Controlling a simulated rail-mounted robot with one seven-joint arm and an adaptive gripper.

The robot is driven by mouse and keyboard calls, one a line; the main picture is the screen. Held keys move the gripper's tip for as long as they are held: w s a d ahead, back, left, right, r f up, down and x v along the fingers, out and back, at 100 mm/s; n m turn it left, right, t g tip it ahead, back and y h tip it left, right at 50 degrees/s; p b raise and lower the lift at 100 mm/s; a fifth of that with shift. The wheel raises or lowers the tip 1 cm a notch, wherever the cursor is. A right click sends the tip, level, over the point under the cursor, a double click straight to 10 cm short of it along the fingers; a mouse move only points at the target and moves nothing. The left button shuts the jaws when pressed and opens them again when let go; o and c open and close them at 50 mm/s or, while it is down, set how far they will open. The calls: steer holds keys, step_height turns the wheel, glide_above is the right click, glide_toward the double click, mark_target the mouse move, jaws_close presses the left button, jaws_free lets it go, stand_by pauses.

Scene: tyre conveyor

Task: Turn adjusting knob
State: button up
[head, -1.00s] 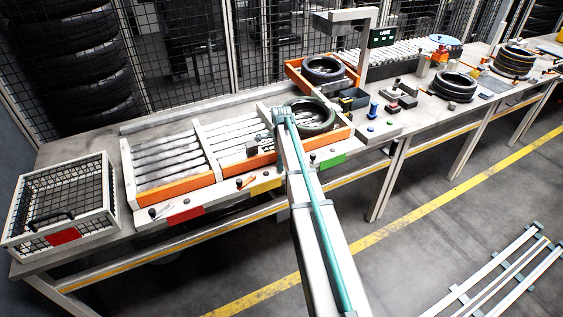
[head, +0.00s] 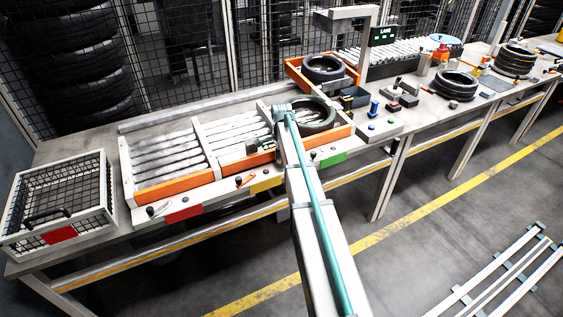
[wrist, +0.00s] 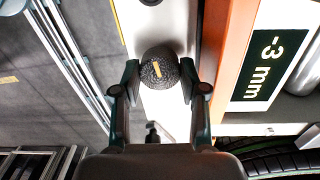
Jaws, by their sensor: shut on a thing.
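In the wrist view, a round dark ribbed knob (wrist: 158,69) with a short yellow-orange mark on its face sits between the two fingers of my gripper (wrist: 160,76). The fingers are shut on its left and right sides. The mark is slightly tilted from the picture's vertical. The knob stands on a pale panel (wrist: 166,18) beside an orange edge (wrist: 226,62). In the head view, my arm reaches to the conveyor front and hides part of it; the grip on the knob cannot be made out there.
A dark green plate reading "-3 mm" (wrist: 274,62) lies right of the orange edge. In the head view, a tyre (head: 331,121) lies in an orange-edged lane close to my arm. A wire basket (head: 104,190) stands at the left. The floor in front is mostly clear.

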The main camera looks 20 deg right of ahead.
steer(key=n+b, duration=0.1)
steer(key=n, duration=0.3)
steer(key=shift+n, duration=0.3)
steer(key=n+b, duration=0.1)
steer(key=n, duration=0.2)
steer(key=shift+n, duration=0.4)
steer(key=n, duration=0.4)
steer(key=shift+b, duration=0.3)
steer(key=shift+n, duration=1.8)
steer(key=o, duration=0.9)
steer(key=shift+c, duration=0.2)
steer(key=shift+r, duration=0.1)
step_height(320, 180, up, 12)
